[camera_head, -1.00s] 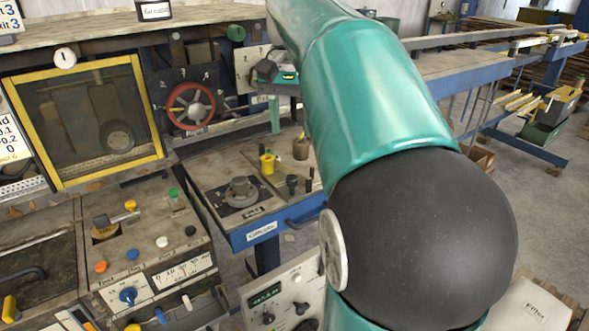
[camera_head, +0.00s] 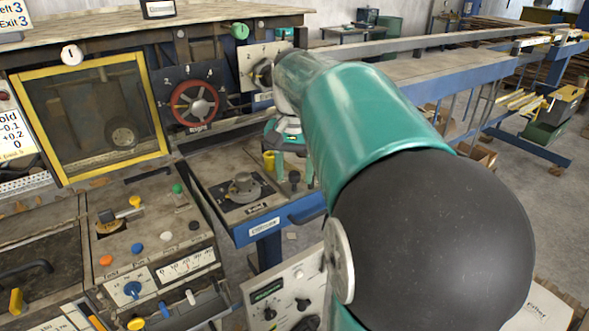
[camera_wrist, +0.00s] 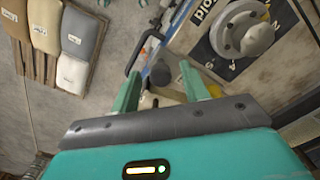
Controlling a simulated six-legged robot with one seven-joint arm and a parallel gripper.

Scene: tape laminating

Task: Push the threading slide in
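My gripper (camera_wrist: 162,90) shows in the wrist view with its two green fingers apart and nothing held between them. A dark knob (camera_wrist: 161,74) and a pale yellowish part (camera_wrist: 166,95) appear between and beyond the fingers; I cannot tell the distance or any contact. In the head view my gripper's teal body is over the far right of the blue-edged table (camera_head: 262,228), and its fingertips are hidden. A dark knob (camera_head: 293,178) stands on that table below it. No label in view names the threading slide, so I cannot tell for certain which part it is.
A plate with a round grey knob (camera_head: 243,188) lies on the table; it also shows in the wrist view (camera_wrist: 243,36). A yellow cup (camera_head: 268,161) stands near my gripper. A red handwheel (camera_head: 194,103) is behind. A control box (camera_head: 285,298) stands in front.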

